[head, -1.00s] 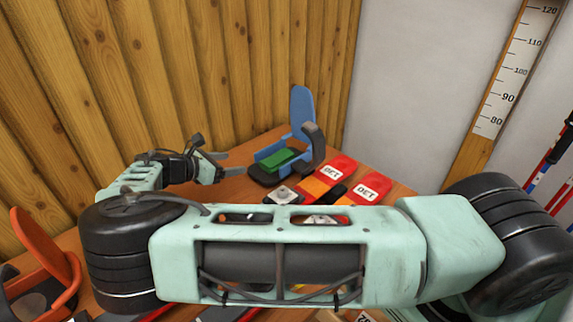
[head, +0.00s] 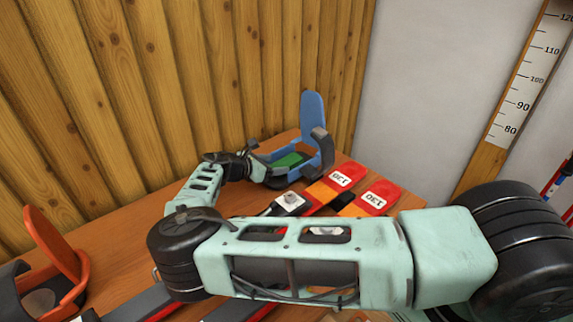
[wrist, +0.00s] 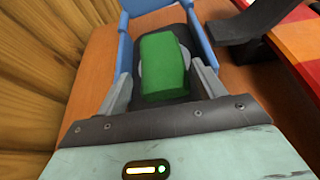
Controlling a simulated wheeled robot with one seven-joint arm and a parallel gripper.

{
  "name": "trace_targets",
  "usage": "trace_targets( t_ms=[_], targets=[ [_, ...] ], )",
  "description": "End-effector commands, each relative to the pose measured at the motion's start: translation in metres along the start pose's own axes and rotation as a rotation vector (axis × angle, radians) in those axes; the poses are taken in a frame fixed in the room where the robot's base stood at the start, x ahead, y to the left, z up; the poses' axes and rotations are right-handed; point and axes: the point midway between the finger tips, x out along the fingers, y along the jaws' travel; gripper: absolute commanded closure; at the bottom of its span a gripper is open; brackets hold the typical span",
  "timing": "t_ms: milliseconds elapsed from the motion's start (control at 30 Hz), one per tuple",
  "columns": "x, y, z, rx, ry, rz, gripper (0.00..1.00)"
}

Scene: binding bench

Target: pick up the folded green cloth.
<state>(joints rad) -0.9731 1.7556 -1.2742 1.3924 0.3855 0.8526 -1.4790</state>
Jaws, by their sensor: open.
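The folded green cloth (wrist: 165,62) is a small thick block. It lies on the dark footbed of a blue binding (head: 311,115), inside its blue side rails. In the head view the cloth (head: 287,160) is partly hidden by my gripper and the binding. My gripper (wrist: 163,76) is open and empty. In the wrist view its two fingers stand at the left and right of the cloth's near part, with a gap on each side. How high the fingertips are above the footbed I cannot tell.
The binding's tall back and dark strap (head: 322,146) rise just past the cloth. Red and orange skis marked 130 (head: 342,179) lie to the right. An orange binding (head: 52,250) stands at the far left. A plank wall (head: 150,80) runs behind the wooden bench.

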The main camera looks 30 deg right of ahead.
Motion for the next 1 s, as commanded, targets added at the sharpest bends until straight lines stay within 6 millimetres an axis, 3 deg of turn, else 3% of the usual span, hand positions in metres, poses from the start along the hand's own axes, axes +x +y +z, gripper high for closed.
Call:
trace_targets(
  t_ms=[300, 567, 600, 700, 1000],
  targets=[
    [0.043, -0.002, 0.001, -0.001, -0.003, -0.001, 0.31],
    [0.046, -0.001, 0.0, 0.0, 0.0, 0.0, 0.31],
    [0.046, -0.001, 0.0, 0.0, 0.0, 0.0, 0.34],
    [0.046, -0.001, 0.0, 0.0, 0.0, 0.0, 0.59],
    [0.046, -0.001, 0.001, 0.0, 0.0, 0.0, 0.6]
  ],
)
